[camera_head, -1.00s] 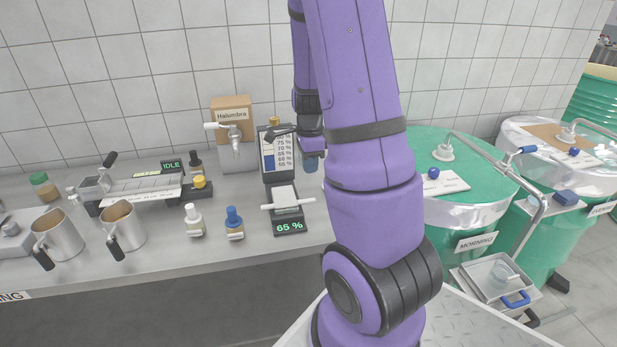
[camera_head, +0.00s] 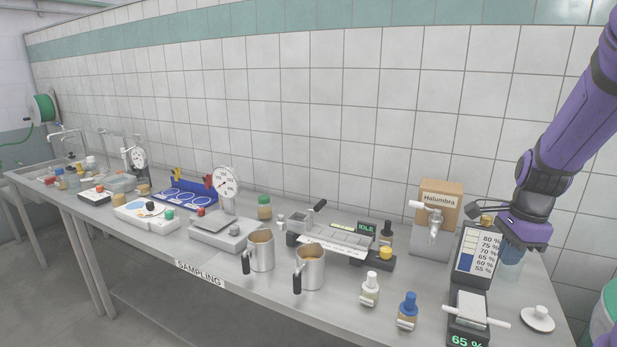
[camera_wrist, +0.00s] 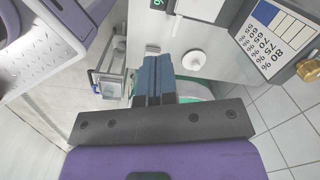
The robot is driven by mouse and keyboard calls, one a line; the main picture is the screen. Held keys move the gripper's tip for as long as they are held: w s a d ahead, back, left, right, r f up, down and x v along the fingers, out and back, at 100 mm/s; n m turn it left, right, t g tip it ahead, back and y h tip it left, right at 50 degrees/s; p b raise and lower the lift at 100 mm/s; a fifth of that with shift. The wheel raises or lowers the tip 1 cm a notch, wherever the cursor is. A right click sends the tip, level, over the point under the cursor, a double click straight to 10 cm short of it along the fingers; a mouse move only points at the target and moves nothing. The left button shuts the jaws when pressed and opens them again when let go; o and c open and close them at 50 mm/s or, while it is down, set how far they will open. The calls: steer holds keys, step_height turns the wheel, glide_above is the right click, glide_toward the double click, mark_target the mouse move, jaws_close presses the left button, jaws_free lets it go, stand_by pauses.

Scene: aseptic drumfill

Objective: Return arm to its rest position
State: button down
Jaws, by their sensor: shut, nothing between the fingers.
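My gripper (camera_head: 522,244) hangs at the end of my purple arm at the right of the head view, over the back right of the bench beside the percentage chart (camera_head: 475,252). Its fingertips are hard to make out there. In the wrist view, the dark blue fingers (camera_wrist: 152,72) are shut together with nothing between them. They point past the bench edge, with part of a green drum (camera_wrist: 192,90) behind them. The chart also shows in the wrist view (camera_wrist: 277,32), to the right of the fingers.
A white knobbed lid (camera_head: 538,318) lies on the bench near the 65 % display (camera_head: 468,340). The Halumbra box (camera_head: 440,195) and tap (camera_head: 434,222) stand left of my gripper. Metal jugs (camera_head: 311,268) and bottles (camera_head: 370,288) stand further left.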

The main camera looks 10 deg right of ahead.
steer(key=s+a+r+n+t, duration=0.2)
steer(key=s+a+r+n, duration=0.4)
steer(key=a+r+n, duration=0.2)
steer(key=s+a+r+n+t, duration=0.2)
steer(key=s+a+r+n, duration=0.4)
steer(key=a+n, duration=0.5)
step_height(320, 180, up, 2)
steer(key=shift+s+r+n+t, duration=0.1)
steer(key=shift+s+n+t, duration=0.25)
steer(key=shift+n, duration=0.55)
steer(key=shift+a, duration=0.1)
